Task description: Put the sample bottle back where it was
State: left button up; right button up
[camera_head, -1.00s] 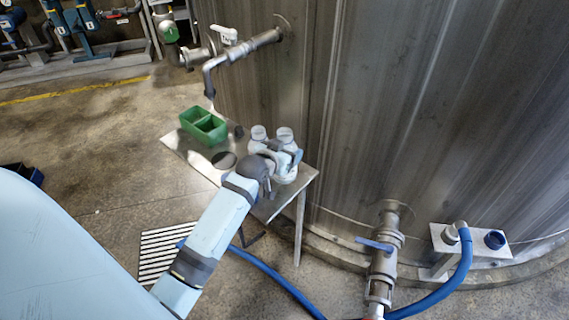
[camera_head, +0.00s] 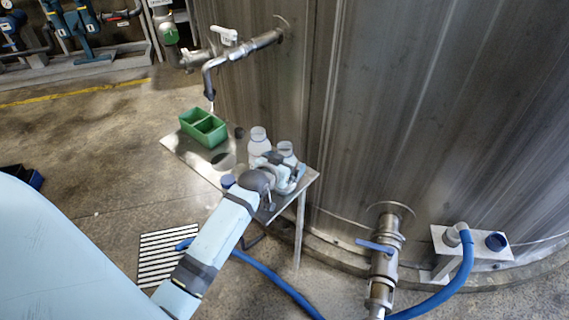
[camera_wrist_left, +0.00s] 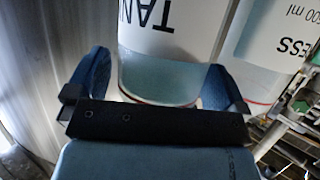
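The sample bottle (camera_head: 286,149), pale with a white cap, is upright over the right end of the small table. Its label in the left wrist view (camera_wrist_left: 160,30) shows the letters "TAN". My left gripper (camera_head: 287,176) has its blue fingers on both sides of this bottle and appears shut on it. The gripper and arm hide its lower part in the head view, so I cannot tell whether its base touches the table. A second white bottle (camera_head: 259,147) stands just left of it, and its label reads "ESS" in the wrist view (camera_wrist_left: 285,45). My right gripper is not in view.
A tap (camera_head: 210,80) hangs above the tray. The large steel tank (camera_head: 430,110) stands close behind.

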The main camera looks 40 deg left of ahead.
pick_arm(q)
jog(key=a+p+v, duration=0.1)
jog(key=p+v, duration=0.1)
jog(key=v, duration=1)
jog(key=s+d+f+m+g+h, duration=0.1)
jog(key=s+d+f+h, duration=0.1)
jog(key=s+d+f, duration=0.3)
jog(key=s+d+f+m+g+h, duration=0.1)
jog(key=s+d+f+m+h, duration=0.1)
jog(key=s+d+f, duration=0.4)
jog(key=s+d, duration=0.4)
jog(key=d, duration=0.3)
jog(key=shift+d+f+m+g+h, duration=0.15)
jog(key=shift+f+m+g+h, duration=0.15)
jog(key=shift+g, duration=0.1)
jog(key=shift+r, duration=0.1)
